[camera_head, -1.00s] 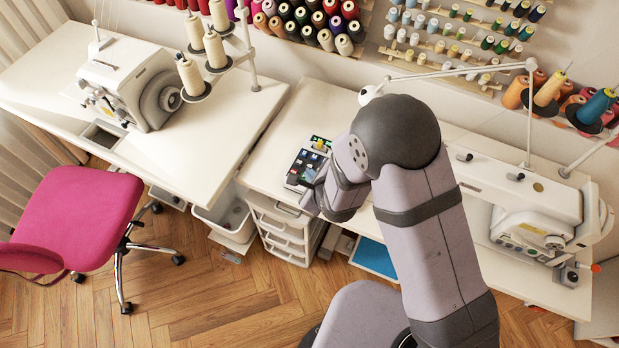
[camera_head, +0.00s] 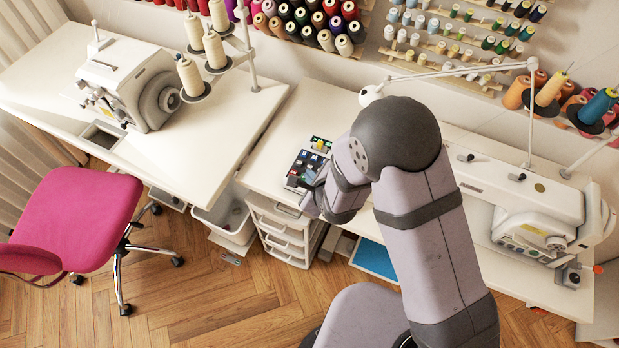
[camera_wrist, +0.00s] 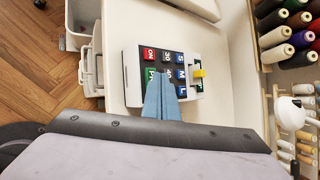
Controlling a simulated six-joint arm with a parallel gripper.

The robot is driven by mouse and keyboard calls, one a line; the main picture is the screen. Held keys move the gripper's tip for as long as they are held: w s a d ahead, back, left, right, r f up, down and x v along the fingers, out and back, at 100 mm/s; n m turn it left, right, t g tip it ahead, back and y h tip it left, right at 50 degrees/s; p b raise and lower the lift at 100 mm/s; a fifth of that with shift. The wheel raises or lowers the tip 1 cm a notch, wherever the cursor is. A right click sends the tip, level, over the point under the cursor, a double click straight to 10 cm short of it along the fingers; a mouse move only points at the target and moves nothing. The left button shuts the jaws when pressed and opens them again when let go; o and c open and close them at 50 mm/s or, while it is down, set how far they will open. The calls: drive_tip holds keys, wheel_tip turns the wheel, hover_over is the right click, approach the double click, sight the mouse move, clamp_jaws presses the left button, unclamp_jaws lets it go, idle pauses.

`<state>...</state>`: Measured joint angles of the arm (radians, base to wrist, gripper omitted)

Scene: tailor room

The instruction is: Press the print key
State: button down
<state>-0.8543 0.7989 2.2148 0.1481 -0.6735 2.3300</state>
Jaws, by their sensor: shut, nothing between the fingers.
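A small device with a dark keypad (camera_head: 299,178) sits on the white table, left of my wrist in the head view. In the wrist view the keypad (camera_wrist: 177,58) shows a red key (camera_wrist: 150,54), a green key (camera_wrist: 150,73) with partly covered lettering, blue keys (camera_wrist: 181,73) marked with letters, and dark number keys. My gripper (camera_wrist: 161,84) is shut and empty, its blue fingers reaching over the lower keypad beside the green key. The fingers hide part of the keys. I cannot tell whether the tips touch a key.
A white drawer unit (camera_head: 284,238) stands below the table edge. A sewing machine (camera_head: 540,215) stands on the table to the right, and another (camera_head: 130,85) on the left table. Thread spools line the wall. A pink chair (camera_head: 75,215) is at the left.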

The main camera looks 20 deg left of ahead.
drive_tip(key=shift+f, duration=0.25)
drive_tip(key=shift+r, duration=0.15)
idle(0.4)
drive_tip(key=shift+r+p, duration=0.35)
drive_tip(key=shift+r, duration=0.4)
drive_tip(key=shift+r, duration=0.1)
drive_tip(key=shift+r+p, duration=1.7)
drive_tip(key=shift+r, duration=0.7)
